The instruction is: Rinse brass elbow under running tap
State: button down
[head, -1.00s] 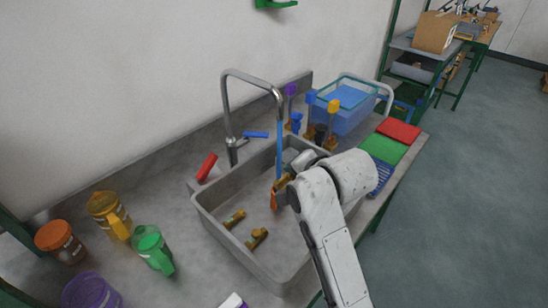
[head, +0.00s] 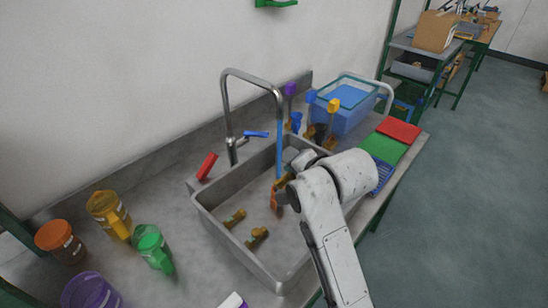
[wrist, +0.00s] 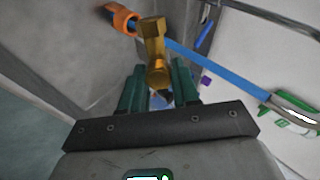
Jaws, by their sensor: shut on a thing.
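My gripper (wrist: 158,82) is shut on the brass elbow (wrist: 153,48), held between its green fingers over the sink. In the head view my arm hides most of the gripper, and a little brass (head: 285,181) shows beside it. The chrome tap (head: 229,110) arches over the sink (head: 222,222). An orange-collared fitting (wrist: 122,18) shows beyond the elbow.
Two brass fittings (head: 257,237) (head: 234,218) lie on the sink floor. A blue lever (head: 256,134) and red object (head: 207,166) are behind the sink. Coloured jugs (head: 153,246) stand left. A blue bin (head: 345,112), green mat (head: 384,148) and red mat (head: 398,130) are right.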

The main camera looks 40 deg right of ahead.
jog(key=p+v, duration=0.4)
jog(key=v, duration=0.2)
jog(key=shift+s, duration=0.25)
dwell(0.3)
dwell(0.6)
